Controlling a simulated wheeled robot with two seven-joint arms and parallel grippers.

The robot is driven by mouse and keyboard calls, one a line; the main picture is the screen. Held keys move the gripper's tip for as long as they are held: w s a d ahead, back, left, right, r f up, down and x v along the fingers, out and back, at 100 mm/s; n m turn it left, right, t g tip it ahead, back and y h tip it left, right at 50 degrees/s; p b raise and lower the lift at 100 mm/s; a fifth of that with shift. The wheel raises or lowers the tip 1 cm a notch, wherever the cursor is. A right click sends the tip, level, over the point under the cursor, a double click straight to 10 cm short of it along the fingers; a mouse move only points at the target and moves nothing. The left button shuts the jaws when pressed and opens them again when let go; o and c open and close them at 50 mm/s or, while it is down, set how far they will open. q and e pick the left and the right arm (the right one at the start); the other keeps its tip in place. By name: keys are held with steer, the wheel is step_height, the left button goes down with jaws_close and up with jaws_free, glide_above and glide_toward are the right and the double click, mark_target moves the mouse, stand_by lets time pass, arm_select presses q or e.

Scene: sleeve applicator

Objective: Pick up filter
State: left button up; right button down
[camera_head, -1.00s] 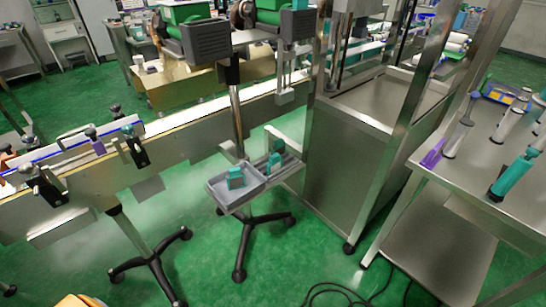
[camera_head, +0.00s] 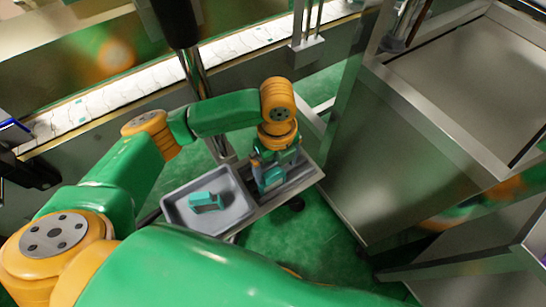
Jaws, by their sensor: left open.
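A teal block with a darker part, which may be the filter (camera_head: 207,202), lies in a shallow grey tray (camera_head: 175,211) at lower centre. My left arm comes in from the left, and my left gripper (camera_head: 270,180) points down just right of this tray. It is over the right part of the stand's shelf, where more teal pieces stood in the earlier view. The gripper covers most of that spot, so I cannot tell its fingers clearly from teal parts there. The gripper is open, and I see nothing held. My right gripper is not in view.
The pole (camera_head: 197,75) of the stand rises behind the tray. A conveyor with a white belt (camera_head: 120,97) runs across the back. A steel cabinet (camera_head: 385,150) stands close on the right. Green floor (camera_head: 300,235) shows between the stand and the cabinet.

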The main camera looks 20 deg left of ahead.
mark_target(272, 175)
arm_select(q)
steer(key=f, duration=0.1)
steer(key=s, duration=0.1)
steer(key=f, duration=0.1)
steer(key=shift+s+a+f, duration=0.2)
steer(key=shift+s+f, duration=0.05)
steer(key=shift+f, duration=0.1)
steer(key=f, duration=0.1)
steer(key=f+b, duration=0.1)
steer(key=f, duration=0.1)
steer(key=shift+w+a, duration=0.1)
steer(key=shift+a, duration=0.1)
steer(key=shift+w+f, duration=0.15)
steer(key=shift+f, duration=0.1)
steer(key=c, duration=1)
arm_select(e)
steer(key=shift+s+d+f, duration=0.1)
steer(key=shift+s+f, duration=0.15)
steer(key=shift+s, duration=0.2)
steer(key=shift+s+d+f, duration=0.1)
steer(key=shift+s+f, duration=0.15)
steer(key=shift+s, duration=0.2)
